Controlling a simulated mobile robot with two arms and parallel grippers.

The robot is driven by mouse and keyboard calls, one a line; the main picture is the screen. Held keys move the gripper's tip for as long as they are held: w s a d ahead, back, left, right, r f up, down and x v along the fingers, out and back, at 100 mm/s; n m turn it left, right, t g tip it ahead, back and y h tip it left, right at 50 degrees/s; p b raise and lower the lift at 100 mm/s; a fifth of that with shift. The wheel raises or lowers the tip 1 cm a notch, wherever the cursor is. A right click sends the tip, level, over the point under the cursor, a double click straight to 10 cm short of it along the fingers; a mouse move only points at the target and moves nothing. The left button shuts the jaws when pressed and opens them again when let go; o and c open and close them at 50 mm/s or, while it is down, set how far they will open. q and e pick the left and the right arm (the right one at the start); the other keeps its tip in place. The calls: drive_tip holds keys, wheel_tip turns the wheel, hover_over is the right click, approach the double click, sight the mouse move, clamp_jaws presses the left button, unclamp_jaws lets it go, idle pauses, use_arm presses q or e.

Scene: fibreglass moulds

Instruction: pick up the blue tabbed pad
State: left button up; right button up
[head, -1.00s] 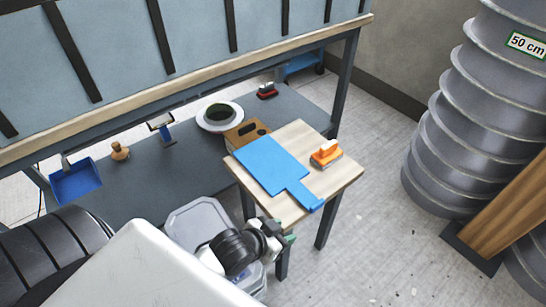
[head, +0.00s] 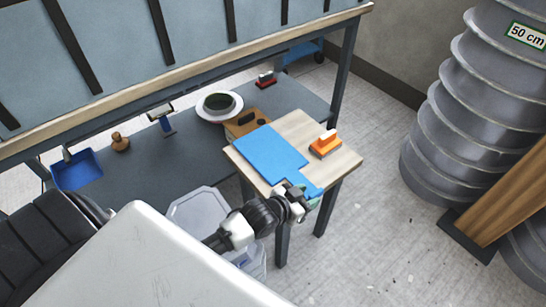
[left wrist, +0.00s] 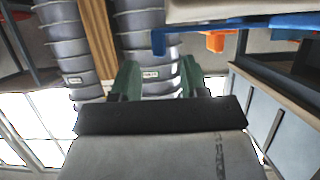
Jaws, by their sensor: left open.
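The blue tabbed pad (head: 268,152) lies flat on a small wooden-topped table (head: 345,160). Its tab points toward the table's front corner, where my left gripper (head: 302,198) partly hides it. In the left wrist view the pad (left wrist: 265,22) shows as a blue strip along the table edge, with a bent-down blue end (left wrist: 158,42). My left gripper is open and empty, with its green fingers (left wrist: 158,75) apart. That blue end appears between the fingers sideways, just beyond their tips. I cannot tell the exact gap. My right gripper is not in view.
A dark bench shelf (head: 195,160) behind holds a plate-like ring (head: 219,106), a brush and other tools. A grey lidded bin (head: 200,210) stands below my arm. Large grey ribbed moulds (head: 460,120) stand at right.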

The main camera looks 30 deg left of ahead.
sight(317, 192)
use_arm(q)
drive_tip(key=shift+x, duration=1.6)
drive_tip(key=shift+s, duration=0.1)
clamp_jaws()
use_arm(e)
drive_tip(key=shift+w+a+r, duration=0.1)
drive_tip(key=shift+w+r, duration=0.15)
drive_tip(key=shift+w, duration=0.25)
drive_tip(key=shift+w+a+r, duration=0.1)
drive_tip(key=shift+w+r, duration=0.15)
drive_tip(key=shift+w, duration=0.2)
